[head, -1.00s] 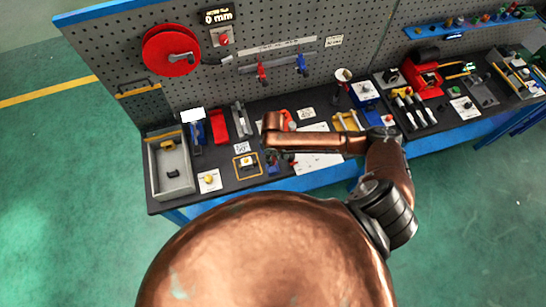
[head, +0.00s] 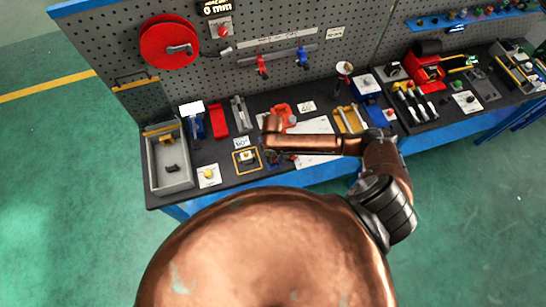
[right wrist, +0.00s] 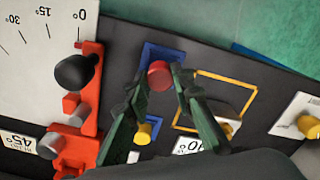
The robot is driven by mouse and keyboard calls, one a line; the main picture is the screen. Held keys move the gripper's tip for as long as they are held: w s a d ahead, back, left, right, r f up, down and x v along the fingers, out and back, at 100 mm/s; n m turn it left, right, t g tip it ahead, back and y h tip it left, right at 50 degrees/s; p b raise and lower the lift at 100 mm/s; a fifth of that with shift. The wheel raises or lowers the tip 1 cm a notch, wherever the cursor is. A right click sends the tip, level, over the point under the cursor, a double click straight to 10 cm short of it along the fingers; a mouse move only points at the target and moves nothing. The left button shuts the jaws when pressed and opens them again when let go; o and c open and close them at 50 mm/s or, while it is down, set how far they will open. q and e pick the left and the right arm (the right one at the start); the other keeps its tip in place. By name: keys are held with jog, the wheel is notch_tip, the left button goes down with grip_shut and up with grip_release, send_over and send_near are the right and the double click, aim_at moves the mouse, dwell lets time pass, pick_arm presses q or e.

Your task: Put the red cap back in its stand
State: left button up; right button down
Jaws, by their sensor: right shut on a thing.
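The red cap (right wrist: 159,75) is round and sits between the tips of my right gripper (right wrist: 160,88) in the right wrist view. The two dark green fingers close on it from both sides. My left gripper is not in view.
A yellow square outline (right wrist: 239,84) with a pale block lies right of the gripper in the wrist view. A red angle fixture (right wrist: 90,100) with a black knob stands left. A yellow knob (right wrist: 143,132) is close to the fingers. A grey open bin (head: 152,170) stands at the bench's left end.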

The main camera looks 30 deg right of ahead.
jog(key=shift+f, duration=0.1)
dwell(0.4)
jog(key=shift+f, duration=0.6)
jog(key=c, duration=1.6)
grip_release()
notch_tip(320, 180, up, 5)
jog(key=p, duration=0.5)
jog(key=shift+p, duration=0.3)
